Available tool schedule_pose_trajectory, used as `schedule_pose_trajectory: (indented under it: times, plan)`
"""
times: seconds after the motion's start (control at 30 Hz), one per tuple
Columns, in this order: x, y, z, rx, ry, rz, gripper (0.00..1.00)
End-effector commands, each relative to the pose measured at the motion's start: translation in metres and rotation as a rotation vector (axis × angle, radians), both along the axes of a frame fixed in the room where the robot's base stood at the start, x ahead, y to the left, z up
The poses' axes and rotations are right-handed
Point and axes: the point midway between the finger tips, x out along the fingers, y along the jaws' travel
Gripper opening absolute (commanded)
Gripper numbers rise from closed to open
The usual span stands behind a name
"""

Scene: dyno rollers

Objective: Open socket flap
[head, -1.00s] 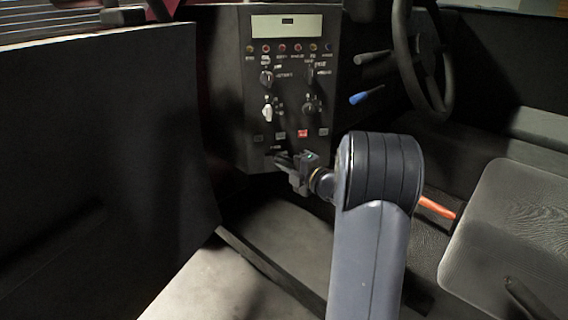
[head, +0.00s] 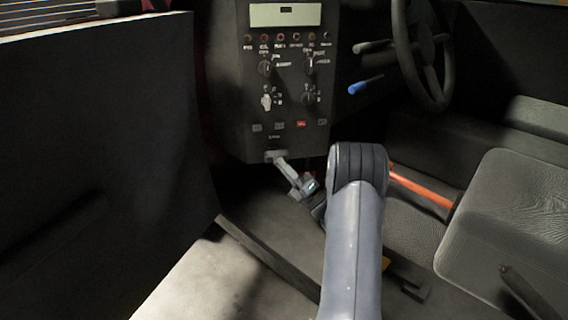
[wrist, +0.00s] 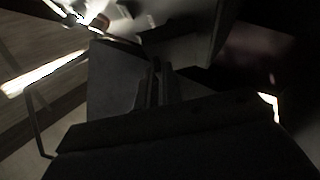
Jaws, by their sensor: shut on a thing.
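The socket flap (head: 275,154) is a small grey piece at the bottom edge of the dark control panel, below the rows of knobs. My gripper (head: 282,164) reaches up to it from below right, tilted, with its fingertips at the flap. The gripper is shut on the flap; the fingers cover part of it, and its exact angle is hard to tell. In the wrist view, which is very dark, the two fingers (wrist: 156,84) point up close together towards a dark surface.
The control panel (head: 290,122) has knobs, small lamps and a red button. A steering wheel (head: 424,45), a blue-tipped lever (head: 365,85) and a seat (head: 510,215) are at right. A dark door panel (head: 100,140) fills the left. The floor below the panel is open.

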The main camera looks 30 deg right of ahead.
Motion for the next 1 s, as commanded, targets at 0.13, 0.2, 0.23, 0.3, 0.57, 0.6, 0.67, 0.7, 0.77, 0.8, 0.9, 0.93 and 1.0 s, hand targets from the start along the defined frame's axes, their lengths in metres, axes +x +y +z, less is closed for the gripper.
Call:
schedule_pose_trajectory:
  times: [0.13,0.2,0.23,0.3,0.57,0.6,0.67,0.7,0.77,0.8,0.9,0.93,1.0]
  plan:
    - [0.0,0.0,-0.008,-0.023,-0.09,0.001,0.0]
    - [0.0,0.0,-0.01,-0.033,-0.124,0.002,0.0]
    - [0.0,0.0,-0.01,-0.037,-0.137,0.001,0.0]
    - [0.0,0.0,-0.012,-0.044,-0.164,0.002,0.0]
    - [0.0,0.001,-0.015,-0.058,-0.214,0.003,0.0]
    - [0.0,0.001,-0.015,-0.059,-0.217,0.002,0.0]
    - [0.0,0.001,-0.015,-0.059,-0.219,0.002,0.0]
    - [0.0,0.001,-0.015,-0.06,-0.221,0.002,0.0]
    - [0.0,0.001,-0.015,-0.06,-0.221,0.002,0.0]
    - [0.0,0.001,-0.015,-0.06,-0.221,0.002,0.0]
    - [0.0,0.001,-0.015,-0.06,-0.22,0.002,0.0]
    - [0.0,0.001,-0.015,-0.06,-0.22,0.002,0.0]
    - [0.0,0.001,-0.015,-0.06,-0.22,0.002,0.09]
